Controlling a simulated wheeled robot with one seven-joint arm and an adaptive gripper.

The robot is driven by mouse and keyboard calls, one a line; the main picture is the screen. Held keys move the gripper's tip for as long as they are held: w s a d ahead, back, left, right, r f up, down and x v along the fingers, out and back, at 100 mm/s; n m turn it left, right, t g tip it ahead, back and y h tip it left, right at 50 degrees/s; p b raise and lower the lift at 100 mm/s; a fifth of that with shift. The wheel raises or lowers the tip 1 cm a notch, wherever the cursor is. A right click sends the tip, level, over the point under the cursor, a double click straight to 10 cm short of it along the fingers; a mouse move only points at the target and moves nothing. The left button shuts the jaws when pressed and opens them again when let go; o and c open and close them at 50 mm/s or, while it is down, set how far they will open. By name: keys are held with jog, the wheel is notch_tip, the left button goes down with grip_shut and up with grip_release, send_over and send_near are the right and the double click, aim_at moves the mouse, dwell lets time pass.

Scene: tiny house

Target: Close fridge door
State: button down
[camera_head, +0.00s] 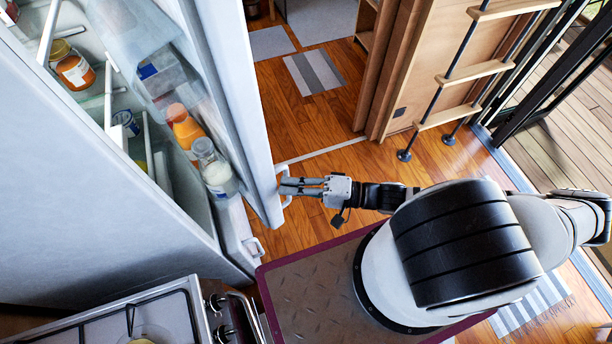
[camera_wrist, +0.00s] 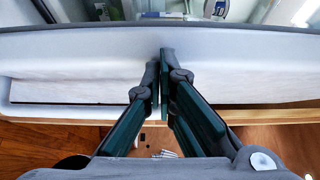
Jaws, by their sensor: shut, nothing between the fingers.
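The white fridge door (camera_head: 237,95) stands open in the head view. Its inner shelves hold an orange bottle (camera_head: 184,125) and a clear milk bottle (camera_head: 214,168). The fridge body (camera_head: 80,190) is at the left, with its inside visible. My gripper (camera_head: 284,186) is at the door's outer face, close to a white handle (camera_head: 283,172) near the door's free edge. In the wrist view my gripper (camera_wrist: 160,62) is shut and empty, its fingertips in front of the white door face (camera_wrist: 80,75). I cannot tell whether they touch the door.
A stove (camera_head: 165,318) stands at the lower left, close to my base. A ladder (camera_head: 475,68) leans by a wooden cabinet at the upper right. A striped mat (camera_head: 314,72) lies beyond the door. The wooden floor (camera_head: 325,125) between door and cabinet is clear.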

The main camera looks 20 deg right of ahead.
aim_at(265, 198)
jog(key=shift+s+a+p, duration=0.15)
jog(key=shift+s+a, duration=0.1)
jog(key=shift+a, duration=0.45)
jog(key=shift+s+a+p, duration=0.2)
jog(key=shift+s+a, duration=0.1)
jog(key=shift+a, duration=0.45)
jog(key=shift+s+a+p, duration=0.15)
jog(key=shift+s+a, duration=0.1)
jog(key=shift+a, duration=0.45)
